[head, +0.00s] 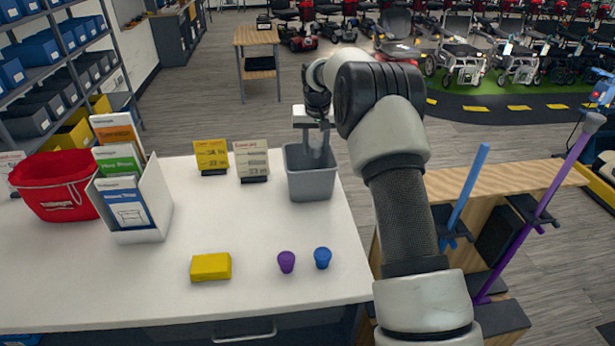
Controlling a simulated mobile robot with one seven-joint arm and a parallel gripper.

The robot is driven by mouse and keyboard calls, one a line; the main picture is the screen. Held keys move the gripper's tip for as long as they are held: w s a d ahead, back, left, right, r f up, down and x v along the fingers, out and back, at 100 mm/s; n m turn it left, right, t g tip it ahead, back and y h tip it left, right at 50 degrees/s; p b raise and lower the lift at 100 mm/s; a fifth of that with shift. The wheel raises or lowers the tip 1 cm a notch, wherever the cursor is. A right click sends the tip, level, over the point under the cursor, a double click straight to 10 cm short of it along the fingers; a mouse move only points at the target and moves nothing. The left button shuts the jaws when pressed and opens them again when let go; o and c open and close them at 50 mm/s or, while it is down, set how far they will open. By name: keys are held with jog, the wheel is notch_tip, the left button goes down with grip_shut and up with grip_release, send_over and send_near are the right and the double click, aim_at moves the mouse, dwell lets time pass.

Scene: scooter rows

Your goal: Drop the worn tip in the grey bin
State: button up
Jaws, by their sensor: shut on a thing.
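The grey bin (311,184) stands open-topped on the white table near its far right corner. My gripper (314,152) points down over the bin, with its fingertips at or just inside the bin's mouth. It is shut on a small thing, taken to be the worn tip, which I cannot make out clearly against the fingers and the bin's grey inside. A purple tip (286,262) and a blue tip (322,258) stand apart from each other near the table's front edge.
A yellow block (211,267), a brochure holder (140,213), a red basket (57,188) and two small signs (212,156) (252,160) stand on the white table (228,220). A wooden rack (500,181) at right holds a blue stick (468,188) and a purple stick (545,200).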

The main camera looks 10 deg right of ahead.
jog(key=shift+f+b, duration=0.3)
jog(key=shift+f, duration=0.6)
jog(key=o, duration=1.1)
jog(key=shift+o, duration=0.2)
jog(key=shift+r, duration=0.15)
jog(key=v, duration=1.7)
jog(key=shift+b, duration=0.35)
jog(key=shift+s+r, duration=0.1)
jog(key=shift+r, duration=0.05)
